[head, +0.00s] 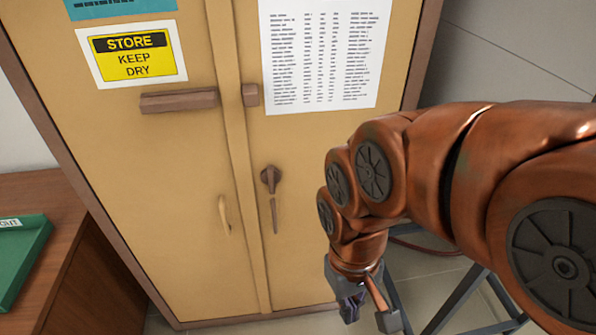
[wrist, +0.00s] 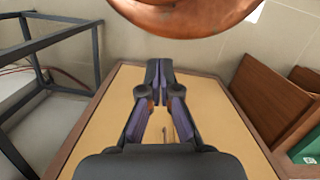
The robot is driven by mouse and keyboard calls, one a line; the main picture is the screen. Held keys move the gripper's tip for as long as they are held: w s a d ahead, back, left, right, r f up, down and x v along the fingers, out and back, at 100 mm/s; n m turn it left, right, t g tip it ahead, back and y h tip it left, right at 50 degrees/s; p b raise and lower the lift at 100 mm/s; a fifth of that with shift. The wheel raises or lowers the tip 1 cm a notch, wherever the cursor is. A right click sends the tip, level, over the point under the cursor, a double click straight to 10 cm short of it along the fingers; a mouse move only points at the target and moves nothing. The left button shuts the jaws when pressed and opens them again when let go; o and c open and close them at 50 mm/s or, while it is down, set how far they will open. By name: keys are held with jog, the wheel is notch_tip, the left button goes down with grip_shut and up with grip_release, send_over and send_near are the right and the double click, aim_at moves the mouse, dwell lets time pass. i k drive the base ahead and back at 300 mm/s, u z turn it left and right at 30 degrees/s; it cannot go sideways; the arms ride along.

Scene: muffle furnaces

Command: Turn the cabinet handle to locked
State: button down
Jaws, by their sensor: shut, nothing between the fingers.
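The tan two-door cabinet (head: 160,160) stands ahead in the head view. Its dark brown turn handle (head: 271,179) is on the right door beside the centre seam, with its lever pointing down. A thin dark upright bar shows just below it. A pale pull handle (head: 224,215) is on the left door. My gripper (head: 368,314) is low and right of the handle, apart from it. In the wrist view my gripper (wrist: 159,68) is shut and empty, with the cabinet front (wrist: 100,130) behind it. A small handle-like part (wrist: 165,124) shows between the finger linkages; I cannot tell which.
A brown bar (head: 180,101) and a small block (head: 250,95) stick out from the doors above the handle. A wooden desk (head: 75,240) with a green tray (head: 22,255) stands at left. A grey metal frame (head: 462,300) stands at lower right, close to my arm.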

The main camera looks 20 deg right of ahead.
aim_at(271, 176)
jog(key=z, duration=2.15)
jog(key=k, duration=1.3)
jog(key=u, duration=2.4)
jog(key=i, duration=0.5)
